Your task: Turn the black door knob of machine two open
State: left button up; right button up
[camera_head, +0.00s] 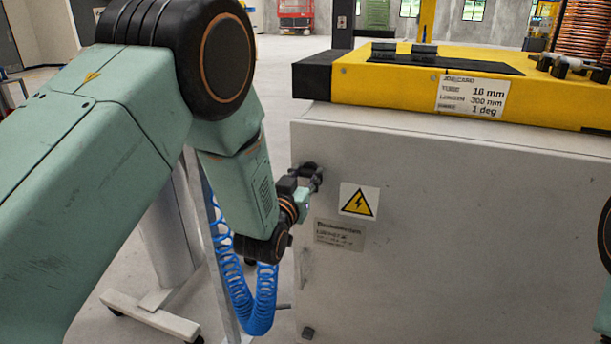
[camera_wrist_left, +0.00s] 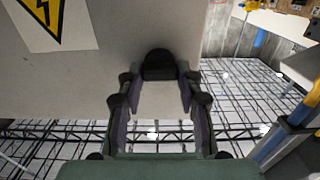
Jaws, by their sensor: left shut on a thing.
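The black door knob (camera_head: 307,168) sits near the upper left edge of the pale grey cabinet door (camera_head: 440,230) of the machine. My left gripper (camera_head: 314,182) reaches it from the left and front, and its fingers are shut on the knob. In the left wrist view the dark knob (camera_wrist_left: 158,65) stands at the far end between the two fingers of my left gripper (camera_wrist_left: 160,80), with the door behind it. The fingers partly hide the knob's sides, so its exact turn angle is hard to tell. The door looks flush with the cabinet. My right gripper is out of view.
A yellow warning sign (camera_head: 359,201) and a small label plate (camera_head: 340,235) are on the door. The yellow machine top (camera_head: 400,85) carries a job card and copper coils (camera_head: 585,30). A blue coiled hose (camera_head: 262,305) hangs left of the cabinet. Floor shows at left.

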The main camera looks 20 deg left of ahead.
pick_arm(q)
jog(key=shift+c, duration=1.3)
jog(key=shift+m, duration=0.4)
jog(key=m, duration=0.3)
jog(key=shift+m, duration=0.4)
jog(key=m, duration=0.4)
jog(key=shift+d+m, duration=0.1)
jog(key=shift+m, duration=0.2)
jog(key=m, duration=0.4)
jog(key=shift+d+f+m, duration=0.1)
jog(key=shift+m, duration=2.3)
